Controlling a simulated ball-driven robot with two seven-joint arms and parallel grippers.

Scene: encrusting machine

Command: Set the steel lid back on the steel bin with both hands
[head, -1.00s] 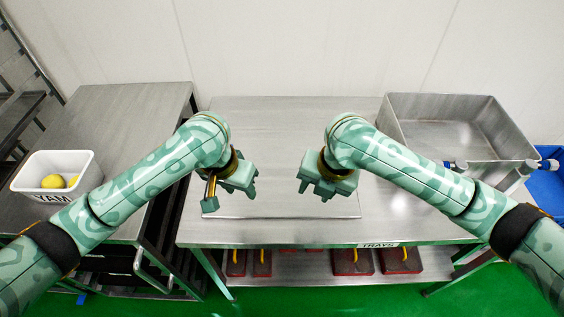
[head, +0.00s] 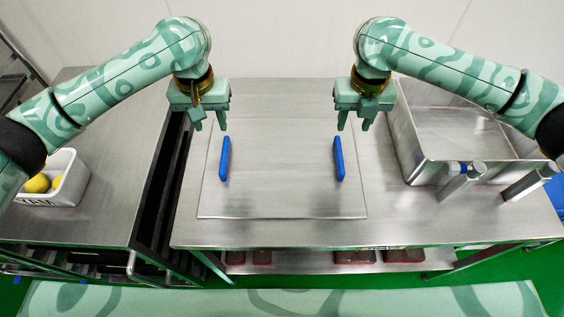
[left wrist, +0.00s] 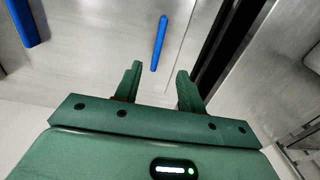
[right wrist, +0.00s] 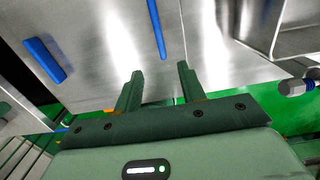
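The steel lid (head: 282,195) is a flat square sheet lying on the steel table, with two upright blue handles. The left handle (head: 225,158) and right handle (head: 339,158) run front to back. My left gripper (head: 210,126) is open and empty, above and behind the left handle, which also shows beyond its fingers in the left wrist view (left wrist: 159,43). My right gripper (head: 354,126) is open and empty, above and behind the right handle, also seen in the right wrist view (right wrist: 157,28). The steel bin (head: 420,152) stands open at the right, partly behind my right arm.
Metal fittings (head: 462,180) with a blue part stick out at the bin's front. A white tub (head: 68,185) with yellow fruit stands on the left table (head: 95,225). A gap separates the tables. Red-edged trays (head: 355,257) lie on the shelf below.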

